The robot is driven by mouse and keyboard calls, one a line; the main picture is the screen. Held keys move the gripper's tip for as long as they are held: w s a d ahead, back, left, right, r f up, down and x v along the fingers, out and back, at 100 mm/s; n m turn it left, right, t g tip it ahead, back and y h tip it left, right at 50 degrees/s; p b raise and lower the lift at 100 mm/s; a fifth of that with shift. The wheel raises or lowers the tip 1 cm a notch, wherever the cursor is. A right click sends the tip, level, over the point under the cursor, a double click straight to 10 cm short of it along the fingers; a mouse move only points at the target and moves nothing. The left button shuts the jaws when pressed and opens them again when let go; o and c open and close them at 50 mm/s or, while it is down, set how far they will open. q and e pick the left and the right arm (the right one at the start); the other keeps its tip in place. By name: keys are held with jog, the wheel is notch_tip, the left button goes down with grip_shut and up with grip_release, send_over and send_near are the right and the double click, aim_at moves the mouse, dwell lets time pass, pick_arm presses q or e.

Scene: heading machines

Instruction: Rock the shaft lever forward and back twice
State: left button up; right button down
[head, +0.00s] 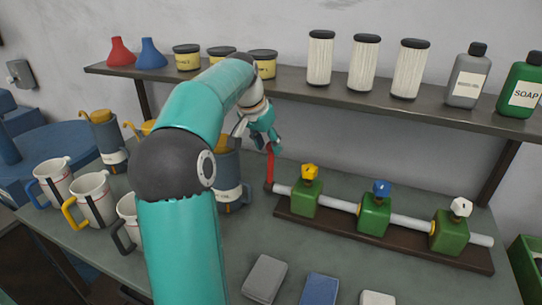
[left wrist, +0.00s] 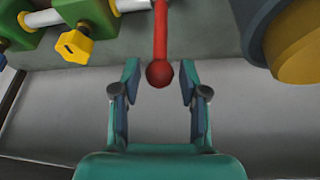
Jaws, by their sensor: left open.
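The red shaft lever (head: 269,166) stands upright at the left end of the pale shaft (head: 341,204), which runs through green valve blocks on a dark base. In the left wrist view the lever (left wrist: 161,35) ends in a red ball, which lies between the fingers. My left gripper (head: 264,138) is at the top of the lever. In the left wrist view the left gripper (left wrist: 160,84) is open, one finger on each side of the ball, with visible gaps. The lever's top is partly hidden in the head view. My right gripper is in neither view.
Green valve blocks with yellow (head: 310,172), blue (head: 381,188) and white (head: 460,207) knobs sit along the shaft. A shelf (head: 290,86) with jars and bottles runs above. Jugs (head: 91,192) stand at left. Flat blocks (head: 265,278) lie in front.

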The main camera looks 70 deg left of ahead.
aim_at(270, 167)
pick_arm(q)
jog(key=shift+x, duration=2.05)
jog(key=shift+c, duration=0.3)
grip_shut()
